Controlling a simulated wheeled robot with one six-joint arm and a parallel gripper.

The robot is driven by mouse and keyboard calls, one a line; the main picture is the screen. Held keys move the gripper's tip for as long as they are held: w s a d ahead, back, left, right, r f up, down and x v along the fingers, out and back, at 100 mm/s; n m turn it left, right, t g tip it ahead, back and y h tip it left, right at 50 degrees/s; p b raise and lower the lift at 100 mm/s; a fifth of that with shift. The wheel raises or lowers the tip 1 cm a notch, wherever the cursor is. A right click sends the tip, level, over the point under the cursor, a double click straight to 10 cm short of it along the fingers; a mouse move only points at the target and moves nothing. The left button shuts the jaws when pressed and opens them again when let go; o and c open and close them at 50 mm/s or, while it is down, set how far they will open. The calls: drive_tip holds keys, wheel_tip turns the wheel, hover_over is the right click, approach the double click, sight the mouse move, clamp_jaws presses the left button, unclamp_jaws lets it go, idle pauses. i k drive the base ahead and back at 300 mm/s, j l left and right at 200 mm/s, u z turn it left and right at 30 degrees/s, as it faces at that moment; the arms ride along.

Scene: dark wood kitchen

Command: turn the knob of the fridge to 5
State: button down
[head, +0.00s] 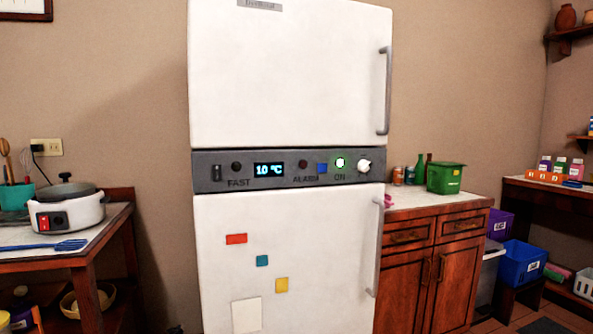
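The white fridge (290,75) stands in the middle of the head view, with an upper and a lower door, both shut. A grey control panel (225,172) runs between the doors. The white knob (364,166) is at the panel's right end; its setting is too small to read. My gripper is not in view.
Vertical handles stick out on the right of the upper door (385,90) and lower door (378,245). A side table (100,240) with a cooker (66,208) stands left. A wooden cabinet (430,260) with a green bin (444,177) stands right, close to the fridge.

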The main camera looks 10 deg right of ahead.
sight(363, 166)
drive_tip(key=i+l+z, duration=0.75)
drive_tip(key=l+z, duration=0.15)
